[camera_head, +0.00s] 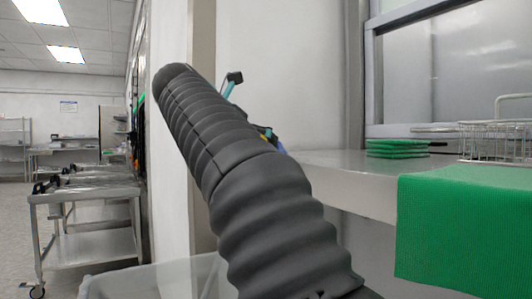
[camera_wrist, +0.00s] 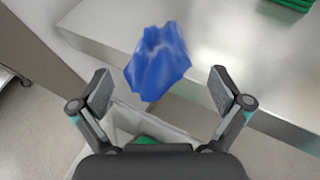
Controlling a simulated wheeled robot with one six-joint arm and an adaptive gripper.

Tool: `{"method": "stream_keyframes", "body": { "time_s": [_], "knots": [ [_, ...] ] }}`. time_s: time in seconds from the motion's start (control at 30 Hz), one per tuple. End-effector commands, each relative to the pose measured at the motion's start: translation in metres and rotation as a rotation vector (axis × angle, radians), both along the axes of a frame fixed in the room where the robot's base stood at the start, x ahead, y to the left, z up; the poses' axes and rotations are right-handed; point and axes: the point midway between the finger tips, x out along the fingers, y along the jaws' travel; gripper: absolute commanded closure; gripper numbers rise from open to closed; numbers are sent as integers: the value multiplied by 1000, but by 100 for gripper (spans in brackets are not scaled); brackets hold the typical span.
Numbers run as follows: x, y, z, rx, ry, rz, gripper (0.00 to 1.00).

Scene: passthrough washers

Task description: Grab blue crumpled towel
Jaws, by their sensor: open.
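The blue crumpled towel (camera_wrist: 157,62) shows in the wrist view at the front edge of the metal counter (camera_wrist: 218,65). It lies ahead of my gripper (camera_wrist: 158,90), between the lines of its two fingers. My gripper is open, with the fingers wide apart and nothing between the pads that I can see as held. In the head view my dark ribbed arm hides most of the gripper, and only a small patch of blue (camera_head: 280,147) shows behind it. I cannot tell from there whether the gripper touches the towel.
A pale bin (camera_head: 150,281) stands below the counter edge, with something green (camera_wrist: 146,140) inside. Folded green cloths (camera_head: 398,148) are stacked on the counter. A wire basket (camera_head: 494,142) and a hanging green cloth (camera_head: 462,232) are at right. A metal cart (camera_head: 88,215) stands at left.

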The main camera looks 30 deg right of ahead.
Motion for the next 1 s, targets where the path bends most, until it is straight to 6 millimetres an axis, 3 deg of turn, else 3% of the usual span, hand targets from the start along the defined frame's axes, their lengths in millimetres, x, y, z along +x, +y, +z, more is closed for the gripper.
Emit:
{"method": "stream_keyframes", "body": {
  "time_s": [0.4, 0.73, 0.93, 1.0],
  "knots": [
    [23, -37, -19, 0, 1, -3, 0],
    [27, -41, -21, 0, 0, 0, 0],
    [26, -41, -21, 0, 0, 0, 48],
    [26, -41, -21, 0, 0, 0, 50]
  ]
}}
